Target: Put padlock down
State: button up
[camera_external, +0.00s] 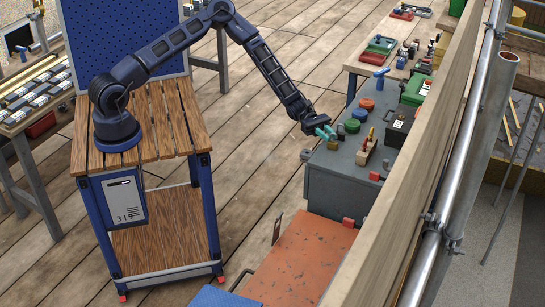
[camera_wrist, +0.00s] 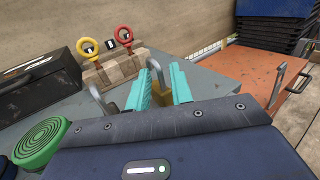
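A brass padlock (camera_wrist: 160,96) with a grey shackle stands between the two teal fingers of my gripper (camera_wrist: 161,86) in the wrist view. The fingers press on its sides, so my gripper is shut on it. The fingers hide part of its body. In the external view my gripper (camera_external: 325,132) points down at the near left part of the grey cabinet top (camera_external: 345,178). The padlock shows there as a small brass patch (camera_external: 333,146) under the fingertips. It is at or just above the top; I cannot tell whether it touches.
A wooden block (camera_wrist: 118,70) with yellow and red rings stands close by on the cabinet top. A grey shackle (camera_wrist: 94,100) shows left of the fingers. A green round lid (camera_wrist: 40,143) and a black box (camera_wrist: 38,88) are at left. An orange surface (camera_wrist: 262,66) lies beyond the cabinet.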

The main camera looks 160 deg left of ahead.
grip_shut()
